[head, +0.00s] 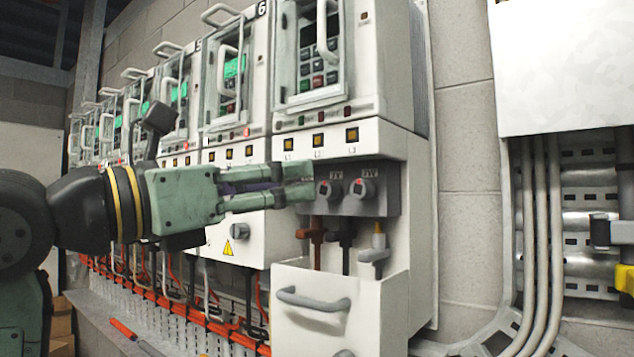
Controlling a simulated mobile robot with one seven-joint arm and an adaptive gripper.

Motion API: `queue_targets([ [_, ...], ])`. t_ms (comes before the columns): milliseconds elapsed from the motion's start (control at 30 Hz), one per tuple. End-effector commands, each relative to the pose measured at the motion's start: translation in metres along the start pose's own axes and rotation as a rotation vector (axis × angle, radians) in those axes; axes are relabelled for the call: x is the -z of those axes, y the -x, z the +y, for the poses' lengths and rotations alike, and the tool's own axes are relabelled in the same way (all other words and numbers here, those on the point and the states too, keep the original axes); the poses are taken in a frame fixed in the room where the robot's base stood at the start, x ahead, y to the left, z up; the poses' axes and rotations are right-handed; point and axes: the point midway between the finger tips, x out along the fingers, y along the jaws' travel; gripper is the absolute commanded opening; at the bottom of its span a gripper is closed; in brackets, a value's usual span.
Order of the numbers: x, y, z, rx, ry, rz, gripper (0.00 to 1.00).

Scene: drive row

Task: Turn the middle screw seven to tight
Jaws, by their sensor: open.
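The terminal block (378,205) of the nearest drive is dark grey and sits in a recess under the keypad panel. The left part of the block is hidden behind my fingers. My gripper (304,181) is green, comes in from the left and is open, with one finger above the other. Its tips are just left of the middle screw and overlap its left side in the picture. I cannot tell whether they touch it.
Brown, black and grey cable lugs (379,250) hang below the block. An opened front cover (320,315) with a grey handle juts out beneath. More drives (232,80) line up to the left. An orange-handled tool (124,330) lies on the lower ledge.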

Motion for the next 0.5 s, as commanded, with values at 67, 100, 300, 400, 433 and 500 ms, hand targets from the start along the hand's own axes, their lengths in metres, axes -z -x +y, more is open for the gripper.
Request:
queue_targets([
  [67, 0.002, -0.008, 0.018, -0.099, -0.019, 0.092, 0.45],
  [100, 0.003, -0.009, 0.025, -0.133, -0.022, 0.123, 0.45],
  [300, 0.008, -0.02, 0.038, -0.187, -0.024, 0.171, 0.45],
  [400, 0.009, -0.034, 0.04, -0.183, -0.024, 0.17, 0.45],
  [433, 0.01, -0.04, 0.041, -0.181, -0.024, 0.17, 0.45],
  [500, 0.011, -0.053, 0.043, -0.18, -0.023, 0.169, 0.45],
])
